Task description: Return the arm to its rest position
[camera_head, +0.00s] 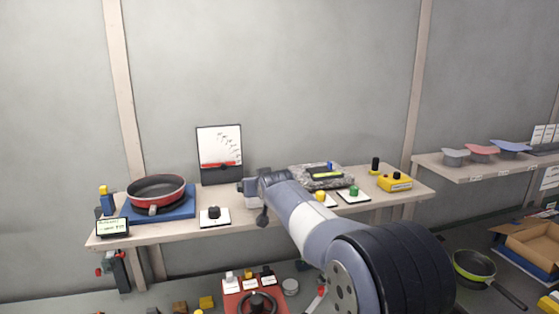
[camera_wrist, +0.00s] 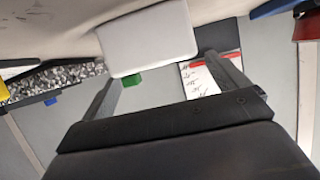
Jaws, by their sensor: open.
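My arm reaches from the lower right over the wall shelf (camera_head: 180,233) in the head view. My gripper (camera_wrist: 161,70) is open, its two dark fingers spread apart in the wrist view. In the head view the gripper end is near the shelf's middle, right of the black knob (camera_head: 214,213) on its white plate and partly hidden by the arm. A pale block (camera_wrist: 148,38) shows beyond the fingers in the wrist view; I cannot tell what it is or whether anything touches it. I see nothing clearly held.
A red pan (camera_head: 156,190) sits on a blue base (camera_head: 180,212) at the left. Yellow and green buttons (camera_head: 354,191) and a yellow box (camera_head: 394,183) lie to the right. A red handwheel panel (camera_head: 232,304) is below.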

